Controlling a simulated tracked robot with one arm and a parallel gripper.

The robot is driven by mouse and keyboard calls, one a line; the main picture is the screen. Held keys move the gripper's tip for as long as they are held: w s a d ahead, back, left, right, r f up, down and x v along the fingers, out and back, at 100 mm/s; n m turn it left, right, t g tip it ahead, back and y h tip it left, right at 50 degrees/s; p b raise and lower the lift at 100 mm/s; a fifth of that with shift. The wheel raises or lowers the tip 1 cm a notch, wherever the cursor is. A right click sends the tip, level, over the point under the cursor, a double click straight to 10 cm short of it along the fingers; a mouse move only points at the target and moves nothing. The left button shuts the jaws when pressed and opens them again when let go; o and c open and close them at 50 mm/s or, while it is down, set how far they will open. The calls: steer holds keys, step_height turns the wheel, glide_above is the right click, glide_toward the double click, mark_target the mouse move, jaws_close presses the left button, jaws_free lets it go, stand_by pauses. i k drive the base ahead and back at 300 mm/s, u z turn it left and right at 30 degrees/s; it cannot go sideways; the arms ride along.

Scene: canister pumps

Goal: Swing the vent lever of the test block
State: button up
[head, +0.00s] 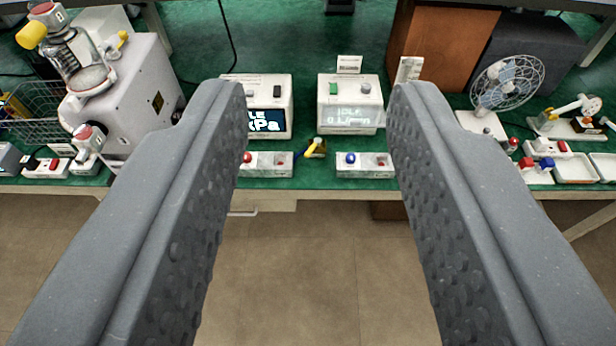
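My gripper (318,112) is open and empty, its two grey fingers reaching forward from the bottom of the head view, with the bench beyond them. A small block with a yellow lever (314,148) sits at the bench's front edge, between the fingertips in the picture. It looks like the test block, but it is too small to tell for sure. The lever slants down to the left. The gripper appears well short of it and touches nothing.
Two white display units (350,103) stand behind the lever, with low white switch boxes (365,165) on either side of it. A large white machine (130,88) is at left, a fan (506,84) at right. The floor before the green bench is clear.

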mark_target(317, 141)
steer(key=u, duration=0.15)
steer(key=k, duration=0.35)
steer(key=z, duration=0.75)
steer(key=i, duration=1.9)
steer(key=u, duration=0.65)
